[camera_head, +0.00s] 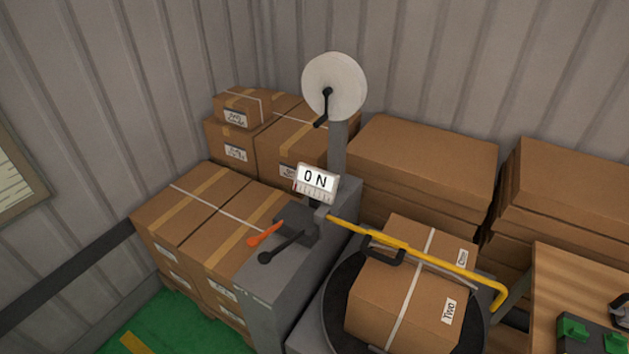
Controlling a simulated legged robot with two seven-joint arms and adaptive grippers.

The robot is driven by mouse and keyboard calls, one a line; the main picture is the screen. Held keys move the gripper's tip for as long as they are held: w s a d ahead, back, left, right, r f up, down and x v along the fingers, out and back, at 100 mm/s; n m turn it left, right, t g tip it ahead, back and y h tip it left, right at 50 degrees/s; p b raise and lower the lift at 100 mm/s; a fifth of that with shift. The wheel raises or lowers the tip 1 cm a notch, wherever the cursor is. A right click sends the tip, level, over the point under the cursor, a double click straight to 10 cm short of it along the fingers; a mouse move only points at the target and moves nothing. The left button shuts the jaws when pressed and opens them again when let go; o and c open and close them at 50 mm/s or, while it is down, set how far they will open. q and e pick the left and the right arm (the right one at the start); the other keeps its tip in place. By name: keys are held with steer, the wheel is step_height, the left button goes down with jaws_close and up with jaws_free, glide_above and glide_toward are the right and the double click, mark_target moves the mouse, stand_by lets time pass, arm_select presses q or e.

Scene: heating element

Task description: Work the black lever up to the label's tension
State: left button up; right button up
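The black lever (282,246) with a round knob sticks out toward the lower left from a grey strapping machine (345,207). An orange lever (264,235) sits just above it. A white display (316,181) on the machine reads "0 N". A carton (405,293) with a pale strap around it rests on a black round plate (340,290). Its label (449,310) seems to read "Two"; a second label (462,258) is too small to read. Neither of my grippers shows, and nothing touches the black lever.
A yellow bar (412,250) with a black handle crosses over the carton. A white reel (335,86) with a crank stands on the post behind. Stacked cartons (190,220) flank the machine. A wooden table (580,280) with green blocks (573,329) is at right.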

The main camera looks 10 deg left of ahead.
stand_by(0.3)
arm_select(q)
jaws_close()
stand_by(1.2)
